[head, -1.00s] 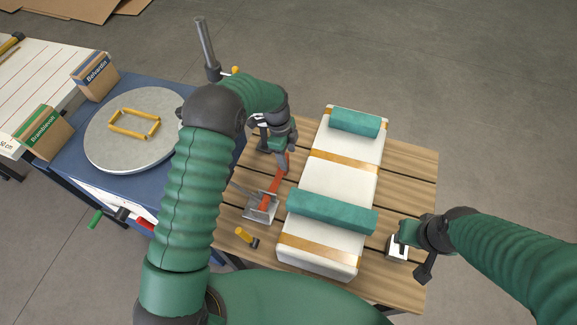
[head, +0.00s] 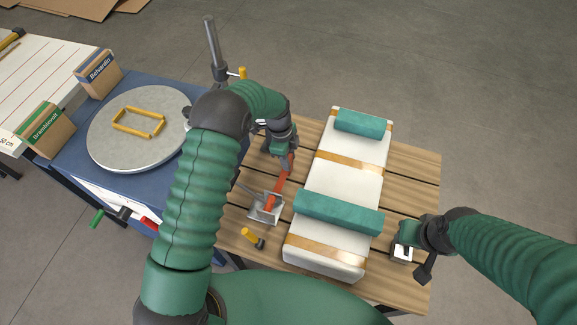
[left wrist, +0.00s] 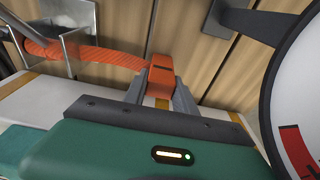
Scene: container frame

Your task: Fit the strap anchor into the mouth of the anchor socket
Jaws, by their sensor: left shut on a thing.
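My left gripper (head: 286,163) is shut on the orange block-shaped end (left wrist: 160,73) of an orange strap, which I take as the strap anchor. The strap (head: 279,184) runs from the jaws toward a grey metal bracket (head: 258,215), probably the anchor socket. In the left wrist view the strap curves left to the bracket (left wrist: 73,15) and overlaps it. I cannot tell how the strap's far end sits in the bracket. My right gripper (head: 403,250) is beside a small pale block at the table's right edge; its jaws are too small to read.
A long white padded bundle (head: 335,185) with teal rolls lies on the slatted wooden table (head: 415,180), right of the strap. A yellow-handled tool (head: 250,236) lies near the bracket. A blue bench with a round grey disc (head: 110,155) stands at left.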

